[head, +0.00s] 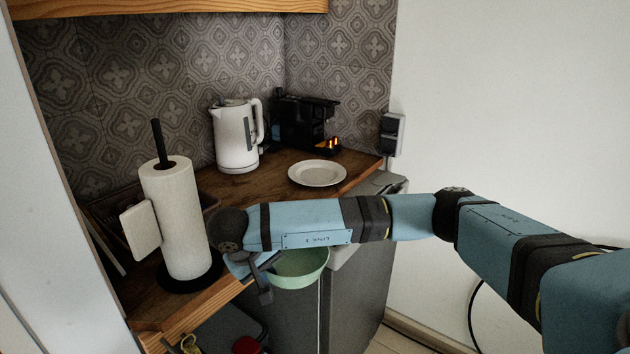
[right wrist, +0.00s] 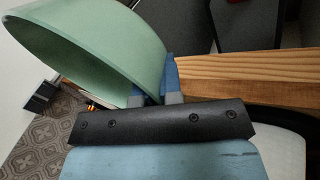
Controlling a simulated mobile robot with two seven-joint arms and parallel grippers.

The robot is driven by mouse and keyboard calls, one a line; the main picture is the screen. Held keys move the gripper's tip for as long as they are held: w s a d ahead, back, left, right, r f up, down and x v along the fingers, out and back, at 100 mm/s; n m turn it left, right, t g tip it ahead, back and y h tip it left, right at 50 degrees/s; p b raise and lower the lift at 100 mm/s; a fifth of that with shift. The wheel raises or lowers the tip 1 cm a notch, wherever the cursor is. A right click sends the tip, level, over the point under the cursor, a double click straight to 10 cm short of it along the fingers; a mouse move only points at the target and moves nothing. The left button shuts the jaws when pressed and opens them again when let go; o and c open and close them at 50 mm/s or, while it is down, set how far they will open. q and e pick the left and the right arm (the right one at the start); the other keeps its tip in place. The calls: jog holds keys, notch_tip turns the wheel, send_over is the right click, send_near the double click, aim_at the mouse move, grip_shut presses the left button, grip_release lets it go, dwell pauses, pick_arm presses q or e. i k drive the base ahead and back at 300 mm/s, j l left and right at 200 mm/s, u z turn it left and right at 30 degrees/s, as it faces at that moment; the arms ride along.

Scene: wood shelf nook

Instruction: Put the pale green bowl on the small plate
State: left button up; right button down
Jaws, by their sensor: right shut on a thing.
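The pale green bowl (head: 298,268) is held in the air by my right gripper (head: 258,275), just off the front edge of the wooden counter in the head view. In the right wrist view the bowl (right wrist: 95,45) fills the upper left, and the blue fingertips of my right gripper (right wrist: 156,82) are shut on its rim. The small plate (head: 317,173) is white and lies empty on the counter at the back right, farther away than the bowl. My left gripper is not in view.
A paper towel roll (head: 175,220) stands on the counter left of my right gripper. A white kettle (head: 236,135) and a black coffee machine (head: 303,120) stand behind the plate. The wooden counter (head: 250,185) has bare room left of the plate.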

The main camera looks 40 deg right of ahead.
aim_at(317, 175)
jog(key=l+u, duration=0.1)
jog(key=l, duration=0.45)
jog(key=k+l+u, duration=0.1)
jog(key=l, duration=0.4)
jog(key=k+l+u, duration=0.15)
jog(key=l, duration=0.4)
